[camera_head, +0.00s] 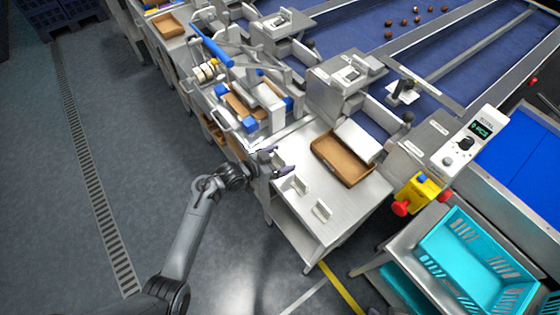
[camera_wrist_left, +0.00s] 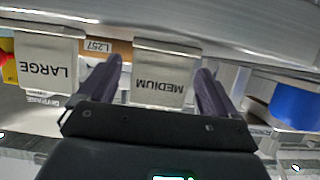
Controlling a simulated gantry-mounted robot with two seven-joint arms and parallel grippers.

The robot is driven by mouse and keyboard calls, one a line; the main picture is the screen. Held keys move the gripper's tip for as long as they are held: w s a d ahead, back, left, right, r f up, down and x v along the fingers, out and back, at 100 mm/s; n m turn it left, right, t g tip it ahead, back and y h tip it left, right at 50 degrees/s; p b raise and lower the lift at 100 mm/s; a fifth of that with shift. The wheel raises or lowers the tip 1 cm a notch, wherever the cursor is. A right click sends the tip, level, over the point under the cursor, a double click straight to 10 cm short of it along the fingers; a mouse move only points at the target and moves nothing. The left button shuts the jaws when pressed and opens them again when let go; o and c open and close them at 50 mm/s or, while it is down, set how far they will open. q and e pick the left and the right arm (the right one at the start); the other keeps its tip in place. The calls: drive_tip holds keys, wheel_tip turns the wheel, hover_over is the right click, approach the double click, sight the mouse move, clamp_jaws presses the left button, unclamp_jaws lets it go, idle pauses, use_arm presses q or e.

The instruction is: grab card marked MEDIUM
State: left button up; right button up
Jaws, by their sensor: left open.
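The MEDIUM card (camera_wrist_left: 162,76) is a pale folded sign, and its lettering is upside down in the left wrist view. It stands between the two dark fingertips of my left gripper, with a visible gap on both sides. In the head view this card (camera_head: 299,185) stands on the metal side table, just right of my left gripper (camera_head: 280,162). My left gripper is open and empty. The LARGE card (camera_wrist_left: 44,68) stands beside it, to the left in the wrist view; in the head view it is the nearer card (camera_head: 322,210). My right gripper is not in view.
The metal table (camera_head: 345,205) also carries a brown cardboard tray (camera_head: 325,148). A fixture with blue blocks (camera_head: 250,125) stands just behind my gripper. A red-and-yellow stop button (camera_head: 401,208) and a turquoise crate (camera_head: 450,222) are to the right. The floor at left is clear.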

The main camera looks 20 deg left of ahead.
use_arm(q)
drive_tip(key=shift+c, duration=0.3)
drive_tip(key=c, duration=0.9)
drive_tip(key=shift+c, duration=0.3)
